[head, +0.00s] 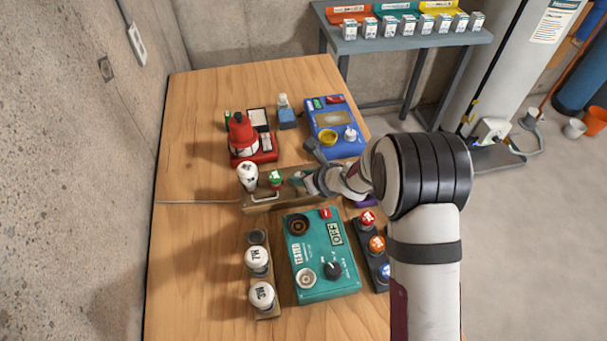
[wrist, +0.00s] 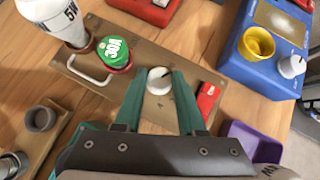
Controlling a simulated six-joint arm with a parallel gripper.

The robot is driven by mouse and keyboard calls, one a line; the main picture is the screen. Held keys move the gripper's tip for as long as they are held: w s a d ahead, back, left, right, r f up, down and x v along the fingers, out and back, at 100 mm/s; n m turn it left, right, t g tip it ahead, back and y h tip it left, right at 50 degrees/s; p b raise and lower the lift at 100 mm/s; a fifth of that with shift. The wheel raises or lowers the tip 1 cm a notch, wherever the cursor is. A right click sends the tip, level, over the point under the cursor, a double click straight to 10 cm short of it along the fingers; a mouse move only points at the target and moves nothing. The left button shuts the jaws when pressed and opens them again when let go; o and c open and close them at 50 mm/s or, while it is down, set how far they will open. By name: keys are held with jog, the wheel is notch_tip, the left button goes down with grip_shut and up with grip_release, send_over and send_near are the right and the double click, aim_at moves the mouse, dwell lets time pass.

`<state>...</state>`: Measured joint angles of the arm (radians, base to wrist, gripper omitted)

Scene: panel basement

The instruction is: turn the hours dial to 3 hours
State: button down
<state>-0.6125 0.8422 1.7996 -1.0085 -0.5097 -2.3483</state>
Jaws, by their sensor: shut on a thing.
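A small white round dial (wrist: 159,84) with a dark pointer mark sits on a brown panel (wrist: 85,62). In the head view my gripper (head: 306,183) reaches the panel (head: 290,199) from the right and hides the dial. The pointer's exact setting cannot be told.
On the same panel stand a white 5W bulb (wrist: 62,18), a green cap (wrist: 113,51), a metal handle (wrist: 88,72) and a red switch (wrist: 207,98). A blue device (head: 335,125) is behind, a teal tester (head: 318,275) in front, a purple tray (wrist: 252,142) at right.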

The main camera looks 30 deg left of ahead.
jog(key=shift+s+a+m+t+h, duration=0.15)
jog(key=shift+m+t+h, duration=0.75)
jog(key=shift+m+t, duration=0.85)
jog(key=shift+m+g, duration=0.25)
jog(key=shift+m, duration=0.3)
jog(key=c, duration=0.5)
grip_release()
